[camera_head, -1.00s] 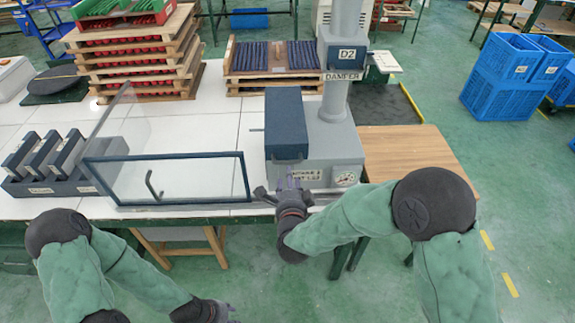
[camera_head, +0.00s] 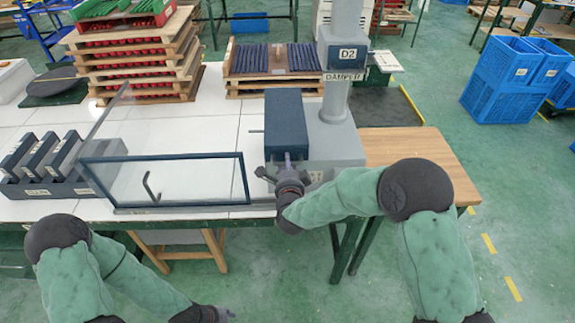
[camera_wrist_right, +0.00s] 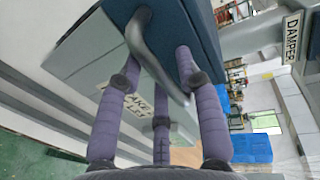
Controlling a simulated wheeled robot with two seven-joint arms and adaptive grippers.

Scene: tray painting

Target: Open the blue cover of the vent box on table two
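The grey vent box (camera_head: 338,148) stands on the white table at the base of a grey duct. Its blue cover (camera_head: 284,112) lies shut over the left part of the box. My right gripper (camera_head: 280,172) is at the cover's front end. In the right wrist view the bar handle (camera_wrist_right: 152,50) of the blue cover (camera_wrist_right: 205,40) runs between the spread fingers of my right gripper (camera_wrist_right: 160,85). The fingers are open, and I cannot tell if any touches the handle. My left gripper (camera_head: 212,314) is low at the bottom edge, with its fingers barely visible.
A clear framed panel with a handle (camera_head: 170,182) stands left of the vent box. Dark labelled blocks (camera_head: 40,158) are at the far left. Stacked pallets (camera_head: 135,60) and a rack (camera_head: 270,62) stand behind. A wooden surface (camera_head: 420,155) is to the right.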

